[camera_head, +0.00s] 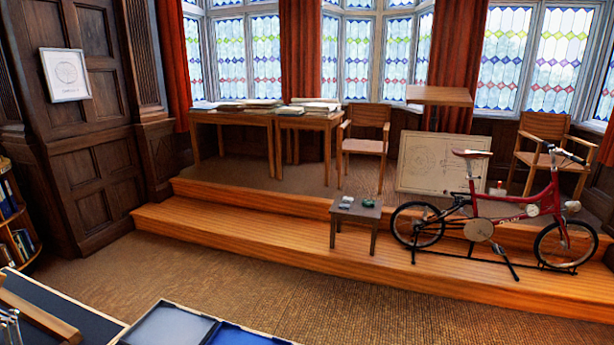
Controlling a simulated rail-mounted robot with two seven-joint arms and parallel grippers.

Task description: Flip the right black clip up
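I cannot make out any black clip in the head view. The corner of a dark drafting board (60,298) shows at the bottom left, with a wooden bar (38,310) lying across it. A pale grey-blue panel (168,326) and a brighter blue panel (238,336) lie beside it at the bottom edge, cut off by the frame.
A small dark stool (355,214) with small objects on it and a red bicycle (490,215) stand on the wooden step (290,248). Wooden tables (235,117) and chairs (367,140) stand behind. The brown carpet (330,305) in front is clear.

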